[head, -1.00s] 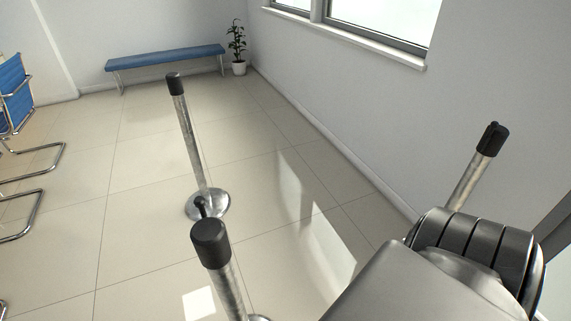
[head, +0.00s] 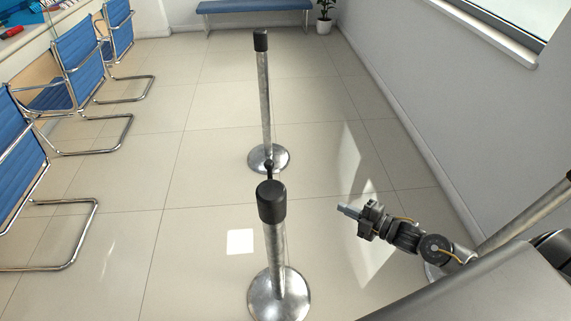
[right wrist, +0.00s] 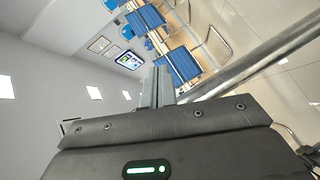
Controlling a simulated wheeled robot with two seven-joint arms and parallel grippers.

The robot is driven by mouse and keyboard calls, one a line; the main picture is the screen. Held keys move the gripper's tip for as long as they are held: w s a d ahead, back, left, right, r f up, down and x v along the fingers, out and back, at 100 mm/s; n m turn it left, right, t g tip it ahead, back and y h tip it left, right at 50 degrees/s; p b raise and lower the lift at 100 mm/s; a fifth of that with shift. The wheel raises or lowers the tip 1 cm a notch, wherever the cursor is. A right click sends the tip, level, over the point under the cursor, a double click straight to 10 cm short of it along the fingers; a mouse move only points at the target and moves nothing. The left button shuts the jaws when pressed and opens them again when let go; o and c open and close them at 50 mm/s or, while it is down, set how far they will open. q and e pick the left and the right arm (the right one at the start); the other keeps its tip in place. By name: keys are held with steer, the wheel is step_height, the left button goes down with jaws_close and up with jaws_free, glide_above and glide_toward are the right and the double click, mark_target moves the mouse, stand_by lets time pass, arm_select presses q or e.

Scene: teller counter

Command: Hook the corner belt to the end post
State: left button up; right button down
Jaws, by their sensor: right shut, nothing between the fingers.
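A silver post with a black cap (head: 271,202) stands upright on a round base in the middle of the head view. A second such post (head: 264,95) stands behind it. A third post (head: 522,216) is at the right, partly hidden by my arm. Which is the end post I cannot tell, and I cannot make out a belt strung between them. My right gripper (head: 348,211) is shut and empty, in front and to the right of the near post, apart from it. Its fingers show in the right wrist view (right wrist: 157,88), beside a slanting metal post (right wrist: 262,62). My left gripper is not in view.
Blue chairs (head: 75,60) with chrome legs line the left side. A blue bench (head: 255,7) and a potted plant (head: 324,14) are at the back wall. A wall with a window (head: 515,15) closes off the right.

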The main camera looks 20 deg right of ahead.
mark_target(270, 178)
steer(key=s+a+r+n+g+y+p, duration=0.1)
steer(key=s+a+r+n+g+y, duration=0.25)
steer(key=r, duration=0.65)
steer(key=s+a+r+n+y+p, duration=0.15)
steer(key=a+r+n+y, duration=0.25)
steer(key=a+r+n, duration=0.4)
steer(key=w+a+r+m+p, duration=0.1)
steer(key=w+a+r+p, duration=0.1)
steer(key=w+a+p, duration=0.2)
steer(key=w+a, duration=0.3)
steer(key=w, duration=0.1)
steer(key=shift+w, duration=0.3)
steer(key=shift+m, duration=0.25)
